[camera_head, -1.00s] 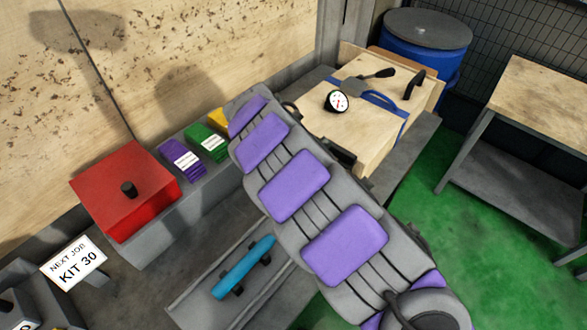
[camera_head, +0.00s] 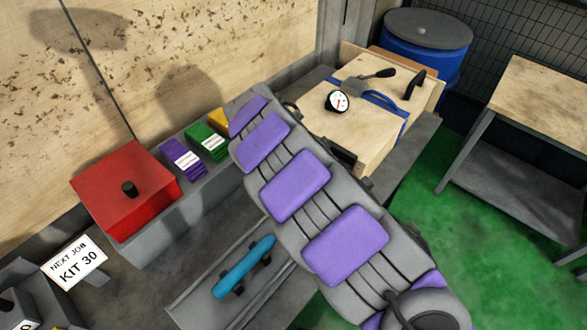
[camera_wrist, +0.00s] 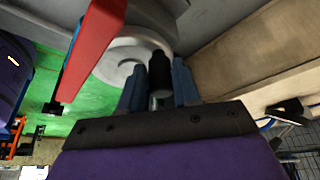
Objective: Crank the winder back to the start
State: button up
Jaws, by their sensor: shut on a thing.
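In the wrist view, my gripper (camera_wrist: 157,90) is shut on a black crank knob (camera_wrist: 160,72), with one blue-grey finger on each side of it. The knob stands in front of a pale grey round wheel (camera_wrist: 118,62), which appears to be the winder's. The knob's lower end and stem show between the fingers. In the head view, my arm with its purple pads covers the gripper, the knob and the wheel.
A red bar (camera_wrist: 88,50) stands close left of the wheel. A wooden box (camera_head: 330,125) carries a small dial (camera_head: 337,101). A red box (camera_head: 125,190), a blue drum (camera_head: 425,50) and a wood-topped table (camera_head: 545,100) stand around. Green floor (camera_head: 480,240) is clear at right.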

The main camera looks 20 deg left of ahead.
jog(key=shift+s+d+f, duration=0.1)
jog(key=shift+d+f, duration=0.05)
jog(key=shift+d, duration=0.1)
jog(key=o, duration=0.7)
jog(key=shift+o, duration=1.3)
jog(key=shift+d+r, duration=0.2)
jog(key=shift+d, duration=0.05)
jog(key=shift+a, duration=0.25)
jog(key=shift+a+r, duration=0.3)
jog(key=p+v, duration=0.3)
jog(key=v, duration=1.3)
jog(key=shift+d+r, duration=0.3)
jog(key=shift+r, duration=0.05)
jog(key=shift+d, duration=0.1)
